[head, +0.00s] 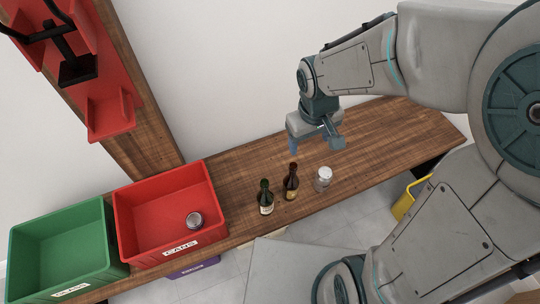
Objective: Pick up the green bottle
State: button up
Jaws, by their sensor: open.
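The green bottle (265,198), dark green with a pale label, stands upright on the wooden counter (235,165), near its front edge. A brown bottle (291,183) stands close on its right, and a silvery can or jar (322,179) stands right of that. My gripper (314,146) is open and empty, above the counter. In the picture it is above and right of the green bottle, over the gap between the brown bottle and the silvery item. The green bottle is fully visible.
A red bin (147,228) marked CANS holds a can (195,220); it stands left of the bottles. A green bin (62,244) is farther left. A red can-crusher-like device (107,107) is on the wooden upright. The counter's right part is clear. A yellow bin (405,203) is below.

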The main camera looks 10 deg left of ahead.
aim_at(266, 182)
jog(key=a+f+n+b, duration=0.1)
jog(key=a+f, duration=0.2)
jog(key=f, duration=0.1)
jog(key=a+f+n+b, duration=0.1)
jog(key=a+f+n, duration=0.1)
jog(key=a+f, duration=0.1)
jog(key=a+f+n+g+b, duration=0.1)
jog(key=a+f, duration=0.3)
jog(key=f, duration=0.2)
jog(key=shift+s+f, duration=0.1)
jog(key=shift+s, duration=0.05)
jog(key=f, duration=0.2)
jog(key=f+b, duration=0.1)
jog(key=f, duration=0.2)
jog(key=f+b, duration=0.1)
jog(key=f, duration=0.2)
jog(key=shift+s+a, duration=0.1)
jog(key=shift+a, duration=0.15)
jog(key=shift+a+f+b, duration=0.15)
jog(key=shift+f+b, duration=0.2)
jog(key=shift+f, duration=1.2)
jog(key=shift+a+f+b, duration=0.1)
jog(key=shift+f+b, duration=0.25)
jog(key=shift+f, duration=1.2)
jog(key=c, duration=1.5)
